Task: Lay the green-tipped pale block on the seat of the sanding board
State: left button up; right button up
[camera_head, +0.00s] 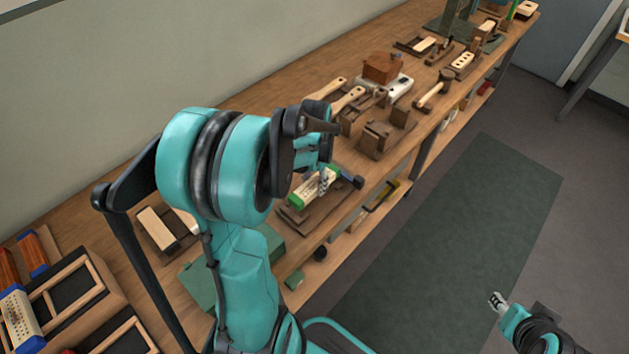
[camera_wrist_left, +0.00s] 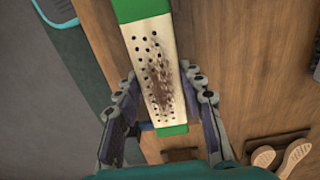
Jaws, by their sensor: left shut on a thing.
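The pale block (camera_head: 308,190) has green ends. In the left wrist view the pale block (camera_wrist_left: 150,45) shows rows of dark holes and a brown bristle patch. My left gripper (camera_head: 325,180) is shut on it, with one finger on each side in the left wrist view (camera_wrist_left: 163,115). In the head view the block shows over a dark brown wooden board (camera_head: 322,214), which may be the sanding board; its seat is mostly hidden. I cannot tell whether the block touches it. My right gripper (camera_head: 497,301) is over the floor at the lower right, apart from the bench, too small to judge.
The wooden bench (camera_head: 262,108) runs from lower left to upper right. Brown wooden fixtures (camera_head: 384,132) and brushes stand beyond the board. A dark tray (camera_head: 68,290) is at the lower left. A brown board with a pale block (camera_head: 160,228) lies left of my arm.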

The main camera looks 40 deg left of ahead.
pick_arm(q)
jog(key=shift+f+b, duration=1.15)
jog(key=shift+f, duration=0.4)
jog(key=shift+f+b, duration=0.35)
jog(key=shift+f, duration=0.05)
jog(key=o, duration=1.7)
jog(key=shift+o, duration=0.2)
jog(key=shift+r+p, duration=3.3)
jog(key=shift+r, duration=0.8)
